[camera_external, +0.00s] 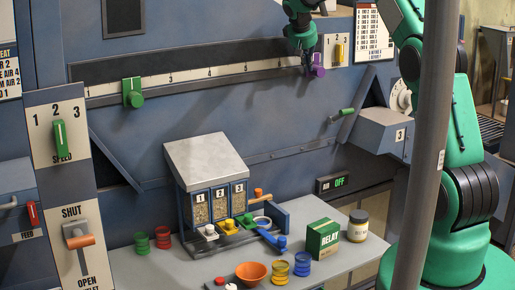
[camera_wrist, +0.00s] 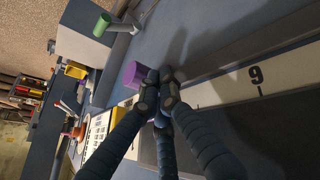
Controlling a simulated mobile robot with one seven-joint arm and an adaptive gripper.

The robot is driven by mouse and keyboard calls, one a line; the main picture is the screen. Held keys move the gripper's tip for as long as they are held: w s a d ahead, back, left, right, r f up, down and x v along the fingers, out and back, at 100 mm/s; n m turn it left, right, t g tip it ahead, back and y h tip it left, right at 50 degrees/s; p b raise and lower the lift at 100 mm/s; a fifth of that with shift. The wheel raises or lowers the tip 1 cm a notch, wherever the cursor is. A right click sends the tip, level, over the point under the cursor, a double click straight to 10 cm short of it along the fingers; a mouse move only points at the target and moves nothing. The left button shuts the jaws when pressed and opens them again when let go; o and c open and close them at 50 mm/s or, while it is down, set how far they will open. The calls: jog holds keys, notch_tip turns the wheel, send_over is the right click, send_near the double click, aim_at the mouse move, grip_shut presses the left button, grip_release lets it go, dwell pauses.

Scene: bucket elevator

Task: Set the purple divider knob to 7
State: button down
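The purple divider knob (camera_external: 318,65) sits at the right end of the long white number scale (camera_external: 225,74). It also shows in the wrist view (camera_wrist: 131,75), beyond the printed 9. My gripper (camera_external: 307,64) points down at the scale just left of the knob. In the wrist view my gripper (camera_wrist: 159,82) has its dark fingertips close together, with the knob beside them and not between them. Fingertips and knob look very near; I cannot tell whether they touch. The scale mark directly under the knob is hidden.
A green knob (camera_external: 133,92) sits on the same scale, far left. A grey box marked 3 (camera_external: 386,133) and a green-handled lever (camera_external: 342,115) stand out below right. A grey post (camera_external: 432,140) crosses the view. The panel below the scale is mostly clear.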

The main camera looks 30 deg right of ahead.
jog(key=a+f+b+v, duration=0.1)
jog(key=a+v, duration=0.1)
jog(key=v, duration=0.9)
jog(key=shift+a+r, duration=0.25)
jog(key=shift+r, duration=0.15)
jog(key=shift+w, duration=0.15)
